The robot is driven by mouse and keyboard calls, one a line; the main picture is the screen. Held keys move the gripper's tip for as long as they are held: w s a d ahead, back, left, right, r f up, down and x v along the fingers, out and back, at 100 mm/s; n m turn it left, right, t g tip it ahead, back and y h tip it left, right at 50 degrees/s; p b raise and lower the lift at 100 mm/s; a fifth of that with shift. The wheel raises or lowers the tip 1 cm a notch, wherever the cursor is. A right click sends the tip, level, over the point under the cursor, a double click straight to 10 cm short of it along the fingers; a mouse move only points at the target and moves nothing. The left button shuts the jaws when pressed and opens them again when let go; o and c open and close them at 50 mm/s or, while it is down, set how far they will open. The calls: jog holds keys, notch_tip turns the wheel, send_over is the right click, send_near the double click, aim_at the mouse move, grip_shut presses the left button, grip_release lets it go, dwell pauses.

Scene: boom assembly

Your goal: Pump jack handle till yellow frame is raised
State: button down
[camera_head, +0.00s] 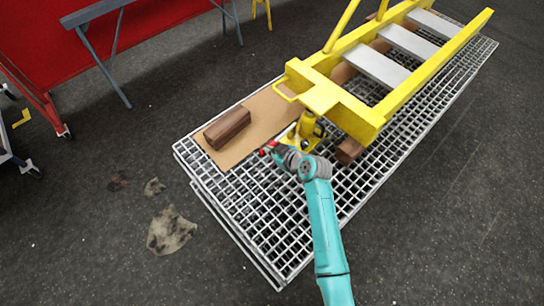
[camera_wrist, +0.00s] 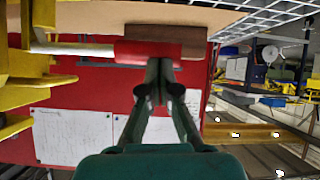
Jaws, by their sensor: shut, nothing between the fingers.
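The yellow jack (camera_head: 305,131) stands on the grating under the near end of the yellow frame (camera_head: 372,115). Its handle is a pale rod (camera_wrist: 70,48) with a red grip (camera_wrist: 148,52), which also shows as a small red end in the head view (camera_head: 269,147). My gripper (camera_wrist: 160,66) is shut and empty, its fingertips right at the red grip. I cannot tell if they touch it or are just apart. In the head view my gripper (camera_head: 277,151) is beside the jack, partly hidden by my wrist.
A brown wooden block (camera_head: 227,128) lies on the cardboard sheet (camera_head: 262,112), left of the jack. Another block (camera_head: 349,150) is under the frame. The metal grating (camera_head: 262,210) is bare at its near end. Dark floor is open to the left, with a crumpled rag (camera_head: 170,231).

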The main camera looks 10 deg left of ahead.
jog(key=v, duration=1)
jog(key=shift+s+a+r, duration=0.15)
jog(key=shift+s+r, duration=0.1)
jog(key=shift+r, duration=0.2)
jog(key=shift+w, duration=0.1)
